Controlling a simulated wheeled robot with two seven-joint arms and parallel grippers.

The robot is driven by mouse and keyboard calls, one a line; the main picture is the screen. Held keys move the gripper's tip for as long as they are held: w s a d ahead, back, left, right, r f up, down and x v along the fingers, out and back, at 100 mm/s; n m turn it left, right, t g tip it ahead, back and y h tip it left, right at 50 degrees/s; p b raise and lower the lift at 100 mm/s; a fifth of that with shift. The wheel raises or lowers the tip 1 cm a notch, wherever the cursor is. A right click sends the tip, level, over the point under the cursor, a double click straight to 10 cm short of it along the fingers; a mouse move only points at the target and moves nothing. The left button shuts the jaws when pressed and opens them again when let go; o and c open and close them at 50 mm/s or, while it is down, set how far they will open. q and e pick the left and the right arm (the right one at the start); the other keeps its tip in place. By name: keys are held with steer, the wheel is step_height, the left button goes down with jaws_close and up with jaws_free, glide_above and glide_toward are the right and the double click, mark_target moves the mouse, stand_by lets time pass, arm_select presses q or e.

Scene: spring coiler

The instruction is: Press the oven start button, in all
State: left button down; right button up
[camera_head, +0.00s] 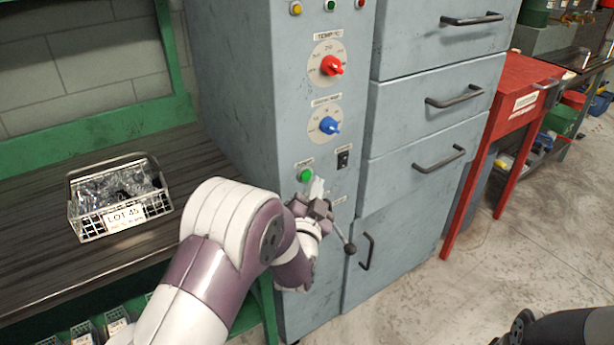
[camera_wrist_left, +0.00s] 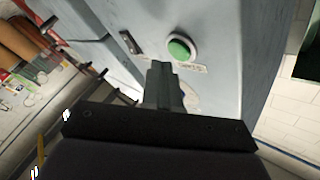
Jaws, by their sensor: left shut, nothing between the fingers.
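The green start button (camera_head: 305,175) sits low on the grey oven's control panel (camera_head: 290,120). In the left wrist view the green button (camera_wrist_left: 179,49) has a pale ring and lies just beyond the fingertips, a little to their right. My left gripper (camera_head: 317,187) is shut and empty, with its fingertips beside and slightly below the button in the head view. It also shows in the left wrist view (camera_wrist_left: 160,70). I cannot tell whether the tips touch the panel.
A red knob (camera_head: 331,65), a blue knob (camera_head: 329,125) and a black rocker switch (camera_head: 343,159) are above the button. A lever with a black ball (camera_head: 350,248) is below. A wire basket (camera_head: 121,205) labelled LOT 45 stands on the bench. Open floor lies right.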

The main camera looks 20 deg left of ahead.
stand_by(0.4)
arm_select(q)
steer(key=shift+w+a, duration=0.25)
steer(key=shift+a, duration=0.1)
steer(key=shift+w+a+b, duration=0.25)
steer(key=shift+a+b, duration=0.05)
stand_by(0.6)
steer(key=shift+d, duration=0.1)
steer(key=shift+s+d, duration=0.55)
steer(key=s+d, duration=0.1)
steer(key=d, duration=0.1)
steer(key=s+d, duration=0.2)
stand_by(0.6)
steer(key=shift+f, duration=0.1)
stand_by(0.5)
